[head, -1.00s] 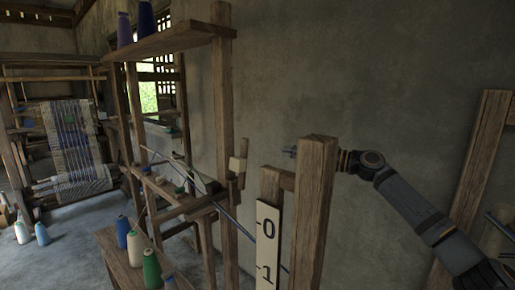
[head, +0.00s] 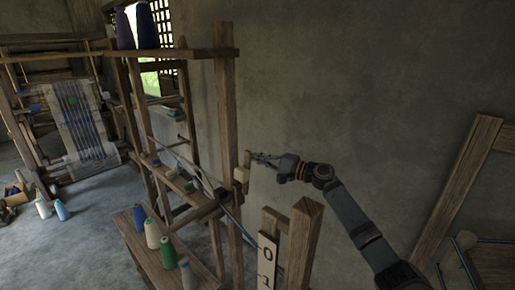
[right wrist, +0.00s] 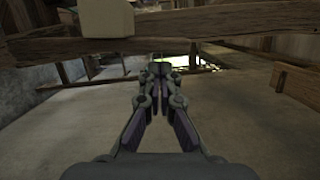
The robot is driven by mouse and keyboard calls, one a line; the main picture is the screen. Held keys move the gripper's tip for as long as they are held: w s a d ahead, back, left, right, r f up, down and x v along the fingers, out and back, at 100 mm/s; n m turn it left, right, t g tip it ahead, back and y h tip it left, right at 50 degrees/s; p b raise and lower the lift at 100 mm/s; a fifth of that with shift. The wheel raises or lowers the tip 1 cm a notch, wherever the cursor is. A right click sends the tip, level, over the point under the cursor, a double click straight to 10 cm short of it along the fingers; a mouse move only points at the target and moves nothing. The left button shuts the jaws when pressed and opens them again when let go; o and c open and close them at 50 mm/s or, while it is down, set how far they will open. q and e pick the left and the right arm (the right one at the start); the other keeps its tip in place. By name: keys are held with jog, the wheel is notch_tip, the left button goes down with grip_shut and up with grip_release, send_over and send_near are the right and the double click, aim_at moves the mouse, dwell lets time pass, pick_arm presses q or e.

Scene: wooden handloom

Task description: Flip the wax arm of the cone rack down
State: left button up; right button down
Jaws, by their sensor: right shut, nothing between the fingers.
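The cone rack (head: 226,105) is a wooden frame with cones on its shelves. Its wax arm (head: 247,158) is a short wooden piece standing upright at the rack's right post, with a pale wax block (head: 241,174) on it. My right gripper (head: 256,156) is shut and empty, with its tips close beside the upper part of the wax arm. I cannot tell whether they touch it. In the right wrist view the shut fingers (right wrist: 160,68) point at a wooden bar, and the pale block (right wrist: 108,10) shows at upper left. My left gripper is not in view.
A wooden post (head: 303,240) and a board marked 0 and 1 (head: 267,262) stand below my right arm. A low bench (head: 150,255) with several cones stands at the left. The wall (head: 350,80) behind my arm is bare.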

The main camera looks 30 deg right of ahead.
jog(key=shift+s+a+r, duration=0.1)
jog(key=shift+s+a, duration=0.15)
jog(key=shift+a, duration=0.05)
jog(key=shift+w, duration=0.15)
jog(key=shift+a, duration=0.1)
